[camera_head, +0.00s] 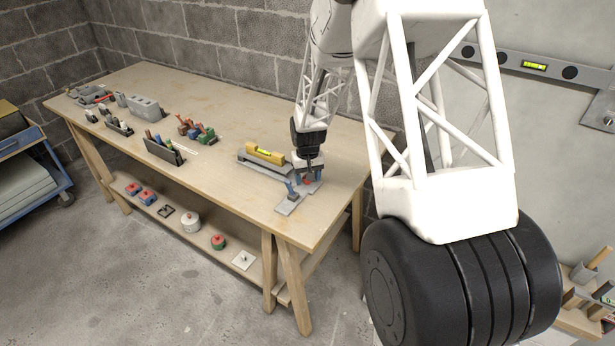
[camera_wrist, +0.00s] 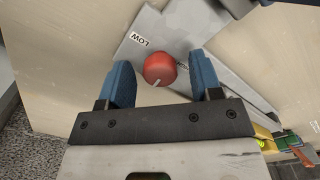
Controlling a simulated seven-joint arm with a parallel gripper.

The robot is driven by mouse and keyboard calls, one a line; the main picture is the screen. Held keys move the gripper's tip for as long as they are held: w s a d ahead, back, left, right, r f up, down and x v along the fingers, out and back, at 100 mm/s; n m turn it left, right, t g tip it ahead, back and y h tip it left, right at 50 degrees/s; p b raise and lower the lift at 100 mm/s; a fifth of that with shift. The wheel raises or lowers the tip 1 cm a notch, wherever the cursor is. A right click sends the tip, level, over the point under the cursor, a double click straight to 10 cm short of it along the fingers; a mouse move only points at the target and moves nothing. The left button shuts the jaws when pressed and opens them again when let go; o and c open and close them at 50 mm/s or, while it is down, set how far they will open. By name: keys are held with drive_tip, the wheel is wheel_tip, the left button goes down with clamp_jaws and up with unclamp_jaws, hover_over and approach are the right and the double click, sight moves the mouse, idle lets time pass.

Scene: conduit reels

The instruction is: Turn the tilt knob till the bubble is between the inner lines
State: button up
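The red tilt knob (camera_wrist: 159,69) with a pale pointer mark sits on a grey plate (camera_wrist: 190,40) labelled LOW in the wrist view. My gripper (camera_wrist: 165,75) is over the knob, with one blue finger on each side of it. Gaps show between the fingers and the knob, so it is open and not holding it. In the head view my gripper (camera_head: 307,178) is down at the knob (camera_head: 306,181), which it partly covers. The yellow level (camera_head: 265,153) with a green vial lies on a grey bar beside it. The bubble is too small to read.
The wooden bench (camera_head: 225,185) carries a grey block (camera_head: 145,106), a dark tray (camera_head: 163,151) and red and green parts (camera_head: 197,131) to the left. A lower shelf holds several reels. Another level (camera_head: 533,66) is on the right wall.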

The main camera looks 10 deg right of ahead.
drive_tip(key=shift+r, duration=0.15)
wheel_tip(320, 180, up, 7)
drive_tip(key=shift+f, duration=0.15)
drive_tip(key=shift+r, duration=0.4)
idle(0.6)
drive_tip(key=shift+s+r, duration=0.15)
drive_tip(key=shift+r, duration=0.05)
drive_tip(key=s+r+t, duration=0.1)
drive_tip(key=s+r, duration=1.6)
drive_tip(key=s, duration=0.2)
drive_tip(key=s+r, duration=0.2)
drive_tip(key=s, duration=1)
drive_tip(key=s+r+t, duration=0.1)
drive_tip(key=s+r, duration=0.1)
drive_tip(key=s, duration=1.1)
drive_tip(key=shift+a+r+m+t, duration=0.25)
drive_tip(key=shift+a+m+t, duration=0.05)
drive_tip(key=shift+a, duration=0.05)
